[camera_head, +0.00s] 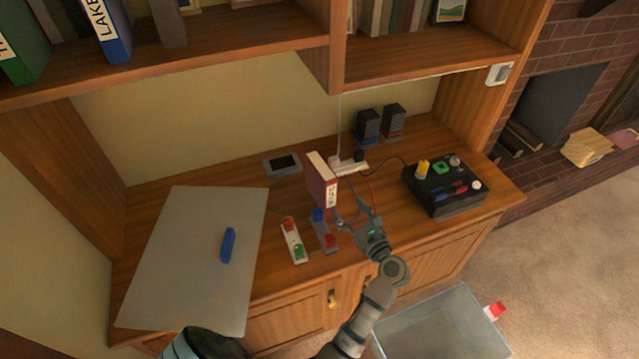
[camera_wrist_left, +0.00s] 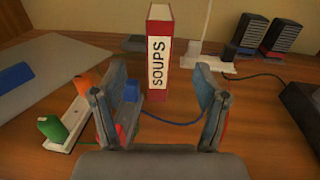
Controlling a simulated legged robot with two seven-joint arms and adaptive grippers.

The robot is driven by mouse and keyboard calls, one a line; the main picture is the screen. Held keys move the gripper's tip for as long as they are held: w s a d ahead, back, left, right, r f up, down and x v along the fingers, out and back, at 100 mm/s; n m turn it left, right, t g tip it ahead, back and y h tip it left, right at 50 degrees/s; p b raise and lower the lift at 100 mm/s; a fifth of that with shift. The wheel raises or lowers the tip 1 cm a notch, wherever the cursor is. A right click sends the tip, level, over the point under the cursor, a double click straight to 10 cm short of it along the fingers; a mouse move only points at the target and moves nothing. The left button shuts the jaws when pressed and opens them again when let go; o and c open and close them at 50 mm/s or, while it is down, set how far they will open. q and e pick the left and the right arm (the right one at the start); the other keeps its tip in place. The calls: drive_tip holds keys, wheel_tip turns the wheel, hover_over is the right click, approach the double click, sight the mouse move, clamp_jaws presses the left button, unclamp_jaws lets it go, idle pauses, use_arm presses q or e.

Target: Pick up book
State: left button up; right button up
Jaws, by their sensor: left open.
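A red book (camera_head: 321,181) stands upright on the wooden desk, towards the middle. In the left wrist view the book (camera_wrist_left: 160,50) shows its spine with a white label reading SOUPS. My left gripper (camera_head: 350,206) is open just in front of the book. In the left wrist view its two fingers (camera_wrist_left: 160,88) stand apart, with the book beyond and between them. Nothing is held. My right gripper is not seen.
A switch strip (camera_head: 294,241) and a small panel with blue and red parts lie left of the gripper. A black control box (camera_head: 444,186) stands to the right. A grey board (camera_head: 192,262) with a blue block (camera_head: 228,245) lies left. Shelves overhang the desk.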

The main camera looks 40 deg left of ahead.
sight(323, 172)
use_arm(q)
drive_tip(key=x, duration=1.1)
drive_tip(key=shift+a+r, duration=0.1)
drive_tip(key=shift+a, duration=0.25)
drive_tip(key=shift+r+x, duration=0.1)
drive_tip(key=shift+x, duration=1)
drive_tip(key=shift+r+x, duration=0.15)
drive_tip(key=shift+x, duration=0.95)
drive_tip(key=shift+w+a, duration=0.1)
drive_tip(key=c, duration=1.2)
clamp_jaws()
